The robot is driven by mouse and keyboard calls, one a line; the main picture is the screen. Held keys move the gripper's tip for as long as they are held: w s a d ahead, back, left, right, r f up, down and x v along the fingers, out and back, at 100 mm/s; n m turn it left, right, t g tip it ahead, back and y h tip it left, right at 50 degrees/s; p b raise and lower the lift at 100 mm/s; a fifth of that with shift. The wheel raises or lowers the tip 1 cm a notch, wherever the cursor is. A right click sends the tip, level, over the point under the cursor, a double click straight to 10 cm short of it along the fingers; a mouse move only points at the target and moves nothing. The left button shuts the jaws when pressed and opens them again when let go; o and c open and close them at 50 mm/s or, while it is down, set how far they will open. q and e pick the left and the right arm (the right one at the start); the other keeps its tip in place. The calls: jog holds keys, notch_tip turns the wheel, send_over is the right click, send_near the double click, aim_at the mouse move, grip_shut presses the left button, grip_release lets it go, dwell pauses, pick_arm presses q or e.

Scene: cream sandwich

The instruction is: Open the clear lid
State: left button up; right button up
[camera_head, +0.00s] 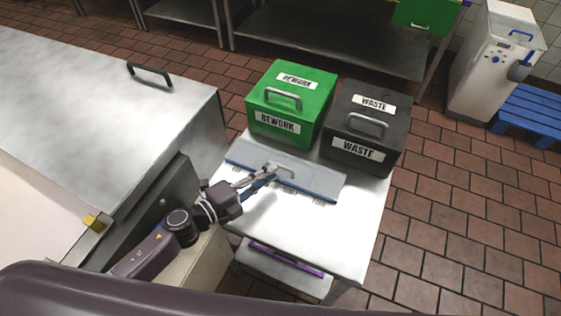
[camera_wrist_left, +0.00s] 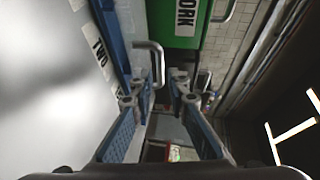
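The clear lid (camera_head: 318,180) is a long bluish see-through panel on the steel table, in front of the two boxes. It looks closed, with small labels along its near edge. My left gripper (camera_head: 268,171) is over its middle. In the left wrist view the gripper (camera_wrist_left: 159,92) is open, with blue fingers apart and nothing held. A pale bent handle (camera_wrist_left: 150,62) shows just ahead of the fingertips, beside a blue strip (camera_wrist_left: 112,38) that seems to be the lid. I cannot tell whether a finger touches the handle. My right gripper is not in view.
A green REWORK box (camera_head: 290,108) and a dark WASTE box (camera_head: 367,128) stand right behind the lid. A large steel cabinet (camera_head: 100,110) is at the left. The table (camera_head: 345,235) is bare in front of the lid. A purple-edged shelf (camera_head: 285,275) lies below.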

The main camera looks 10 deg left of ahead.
aim_at(280, 165)
pick_arm(q)
jog(key=x, duration=0.4)
jog(key=shift+w, duration=0.2)
jog(key=shift+w+d+f, duration=0.1)
jog(key=shift+w+d, duration=0.1)
jog(key=shift+d, duration=0.1)
grip_shut()
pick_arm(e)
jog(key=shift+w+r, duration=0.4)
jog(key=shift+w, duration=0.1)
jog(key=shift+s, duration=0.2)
